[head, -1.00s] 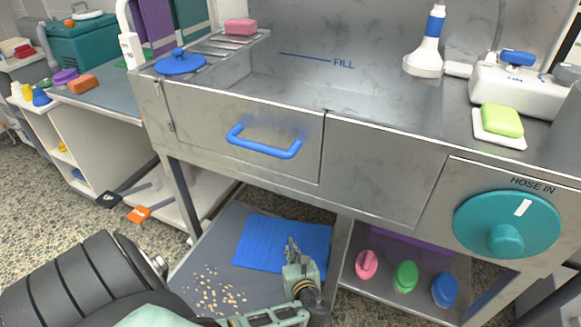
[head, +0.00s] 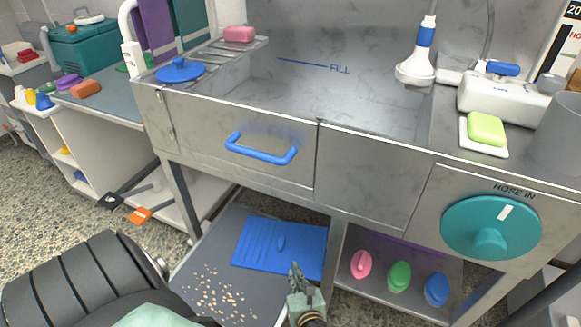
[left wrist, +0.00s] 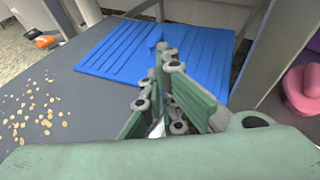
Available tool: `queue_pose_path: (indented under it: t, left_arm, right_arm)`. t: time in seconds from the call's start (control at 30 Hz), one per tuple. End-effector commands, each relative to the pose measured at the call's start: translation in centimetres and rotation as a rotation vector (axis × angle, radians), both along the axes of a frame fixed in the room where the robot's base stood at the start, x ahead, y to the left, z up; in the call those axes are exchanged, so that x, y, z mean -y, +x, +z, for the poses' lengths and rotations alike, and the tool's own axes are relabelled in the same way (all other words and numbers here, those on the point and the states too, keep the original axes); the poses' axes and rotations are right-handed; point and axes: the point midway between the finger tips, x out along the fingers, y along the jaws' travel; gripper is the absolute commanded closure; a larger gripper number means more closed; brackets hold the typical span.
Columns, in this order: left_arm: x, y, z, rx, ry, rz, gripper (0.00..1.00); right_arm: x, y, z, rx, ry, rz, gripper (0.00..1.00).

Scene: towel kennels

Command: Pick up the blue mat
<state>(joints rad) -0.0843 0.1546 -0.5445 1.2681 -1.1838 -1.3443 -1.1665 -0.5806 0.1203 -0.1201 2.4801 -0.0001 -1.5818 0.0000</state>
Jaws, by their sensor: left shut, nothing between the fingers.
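The blue mat (head: 262,255) is a flat ribbed sheet lying on the grey lower shelf under the metal tub. A small raised blue tab (head: 281,242) stands on it. The mat also shows in the left wrist view (left wrist: 112,55), beyond the fingers, with the tab (left wrist: 154,36) just past the fingertips. My left gripper (head: 295,267) is shut and empty, near the mat's front right edge. Its closed fingers (left wrist: 167,55) point toward the tab in the left wrist view and hide part of the mat. My right gripper is not in view.
Tan pellets (head: 218,296) are scattered on the shelf left of the mat. Pink (head: 361,264), green (head: 399,275) and blue (head: 436,288) handled items sit in the compartment to the right. The tub with its blue handle (head: 260,150) overhangs the shelf.

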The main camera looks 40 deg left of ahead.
Motion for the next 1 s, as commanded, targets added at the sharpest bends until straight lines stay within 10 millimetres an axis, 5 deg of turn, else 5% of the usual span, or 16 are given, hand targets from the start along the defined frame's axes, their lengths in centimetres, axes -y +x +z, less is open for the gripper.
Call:
queue_pose_path:
  t: [0.2,0.57,1.0]
  left_arm:
    - [2.2,-1.5,0.0,0.000,0.000,0.001,1.00]
    - [2.5,-1.7,0.0,0.001,0.000,0.000,0.99]
    - [-0.2,-1.6,-2.1,-0.012,-0.269,0.130,0.61]
  right_arm:
    - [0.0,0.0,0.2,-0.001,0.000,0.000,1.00]
    - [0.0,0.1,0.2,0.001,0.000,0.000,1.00]
    - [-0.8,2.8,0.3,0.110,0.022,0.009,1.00]
